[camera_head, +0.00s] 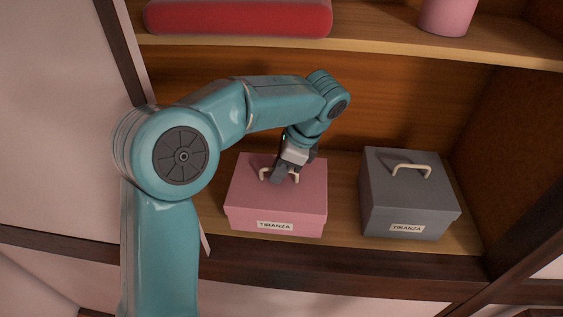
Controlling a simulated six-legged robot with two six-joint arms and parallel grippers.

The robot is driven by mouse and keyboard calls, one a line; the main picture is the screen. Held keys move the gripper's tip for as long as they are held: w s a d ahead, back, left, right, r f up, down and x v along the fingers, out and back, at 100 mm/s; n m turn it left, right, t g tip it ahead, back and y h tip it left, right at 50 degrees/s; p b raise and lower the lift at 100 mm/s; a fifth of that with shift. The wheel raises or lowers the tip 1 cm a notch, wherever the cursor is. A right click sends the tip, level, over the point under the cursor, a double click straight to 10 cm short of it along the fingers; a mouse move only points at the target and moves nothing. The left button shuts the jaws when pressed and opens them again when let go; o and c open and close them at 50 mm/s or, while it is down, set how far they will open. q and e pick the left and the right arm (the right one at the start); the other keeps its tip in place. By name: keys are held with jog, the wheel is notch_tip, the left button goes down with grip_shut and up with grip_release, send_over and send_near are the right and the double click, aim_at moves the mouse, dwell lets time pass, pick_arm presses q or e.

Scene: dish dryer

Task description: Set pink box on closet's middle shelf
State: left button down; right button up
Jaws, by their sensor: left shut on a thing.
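The pink box (275,200) has a lid, a pale handle (265,175) on top and a label reading TIBANZA. It sits upright on, or just over, a wooden shelf (345,232) of the closet; I cannot tell whether its base touches. My left gripper (284,175) reaches down from above and is shut on the handle of the pink box. The gripper hides part of the handle. My right gripper is not in view.
A grey box (410,195) with a similar handle stands to the right on the same shelf, with a gap between the boxes. The upper shelf (390,40) holds a red object (240,18) and a pink cylindrical object (446,14). The closet's side wall (515,150) bounds the right.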

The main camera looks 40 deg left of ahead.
pick_arm(q)
jog(key=w+a, duration=0.1)
jog(key=w+p, duration=0.1)
jog(key=w, duration=0.1)
jog(key=shift+a, duration=0.35)
jog(key=f, duration=0.3)
jog(key=shift+s+f+p, duration=0.15)
jog(key=shift+s+p, duration=0.1)
jog(key=shift+p, duration=0.05)
jog(key=shift+w+f, duration=0.15)
jog(key=shift+f, duration=0.05)
jog(key=shift+d, duration=0.1)
jog(key=c, duration=1.3)
grip_release()
jog(key=shift+o, duration=0.9)
jog(key=shift+f, duration=0.1)
